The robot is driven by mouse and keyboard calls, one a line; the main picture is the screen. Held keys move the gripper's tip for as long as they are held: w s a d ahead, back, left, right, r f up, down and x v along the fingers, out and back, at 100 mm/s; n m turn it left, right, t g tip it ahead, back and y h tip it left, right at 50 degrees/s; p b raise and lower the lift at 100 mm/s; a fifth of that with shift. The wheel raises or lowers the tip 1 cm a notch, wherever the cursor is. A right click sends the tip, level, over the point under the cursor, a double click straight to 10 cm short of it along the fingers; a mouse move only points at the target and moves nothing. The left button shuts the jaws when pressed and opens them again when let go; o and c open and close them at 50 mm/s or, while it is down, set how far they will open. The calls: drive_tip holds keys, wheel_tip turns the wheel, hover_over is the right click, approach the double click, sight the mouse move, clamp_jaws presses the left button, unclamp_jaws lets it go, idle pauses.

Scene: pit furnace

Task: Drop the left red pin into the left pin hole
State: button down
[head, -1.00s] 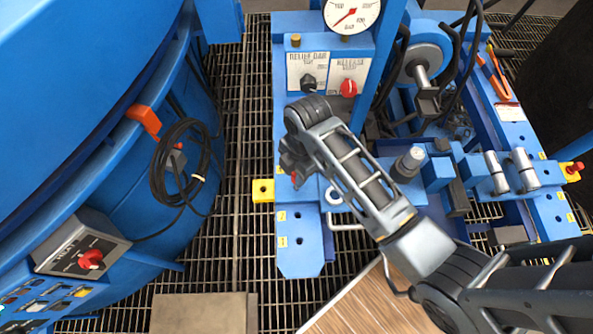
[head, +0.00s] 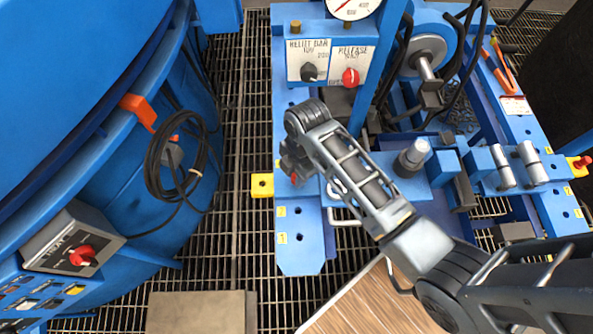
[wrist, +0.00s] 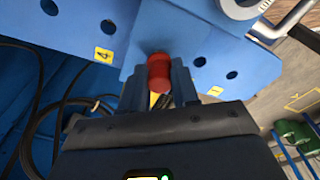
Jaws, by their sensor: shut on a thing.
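My gripper (head: 292,168) hangs over the left rail of the blue frame in the head view. It is shut on a red pin (wrist: 158,70), which sits between the two dark fingers in the wrist view (wrist: 158,82). Only a bit of the pin's red (head: 294,177) shows below the gripper in the head view. The left yellow block with its dark pin hole (head: 262,185) juts from the rail's left side, a little left of and below the gripper. The fingers hide the pin's lower end; whether it touches the rail I cannot tell.
A second red pin (head: 582,162) stands at the yellow block on the far right. The control panel (head: 332,62) with black and red knobs and a gauge (head: 354,5) are behind my gripper. A blue furnace wall (head: 90,130) with a coiled black cable (head: 160,165) stands left, across open grating.

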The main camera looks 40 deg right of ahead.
drive_tip(key=c, duration=0.8)
unclamp_jaws()
drive_tip(key=shift+o, duration=0.2)
drive_tip(key=shift+d+r+p, duration=0.2)
drive_tip(key=shift+d+r, duration=0.05)
drive_tip(key=shift+r, duration=1.7)
drive_tip(key=shift+d+r+p, duration=0.15)
drive_tip(key=shift+d+r, duration=0.05)
drive_tip(key=shift+r, duration=1.75)
drive_tip(key=shift+s+f, duration=0.1)
